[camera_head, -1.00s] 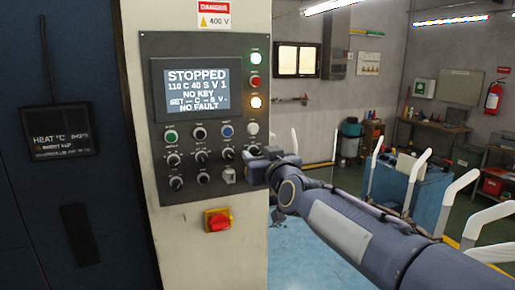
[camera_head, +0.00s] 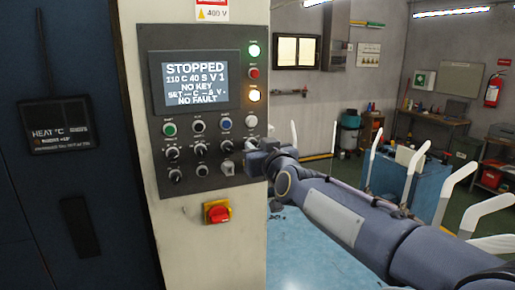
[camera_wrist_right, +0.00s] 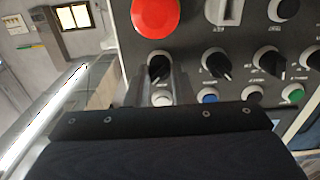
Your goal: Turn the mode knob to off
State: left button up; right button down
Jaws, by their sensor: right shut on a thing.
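The control panel (camera_head: 199,190) is dark grey on a pale cabinet column. It has rows of buttons and black knobs, and their small labels are unreadable. My right gripper (camera_head: 252,159) is at the panel's right edge, in front of the lower knob rows. In the right wrist view my right gripper (camera_wrist_right: 160,82) has its fingers either side of a black knob (camera_wrist_right: 159,63), the one in line with the white button (camera_wrist_right: 162,100). It is shut on that knob. Its pointer setting is not clear. The screen (camera_head: 195,84) reads STOPPED, NO KEY, NO FAULT. My left gripper is out of view.
A big red button (camera_wrist_right: 155,14) lies close to the held knob, with a key switch (camera_wrist_right: 222,10) and other knobs beside it. A red-and-yellow rotary switch (camera_head: 217,212) is below the panel.

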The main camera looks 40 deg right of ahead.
jog(key=shift+n, duration=1.1)
jog(key=shift+n+b, duration=1.9)
jog(key=shift+n, duration=1.3)
jog(key=c, duration=1.3)
grip_release()
jog(key=shift+o, duration=0.2)
jog(key=shift+a, duration=0.1)
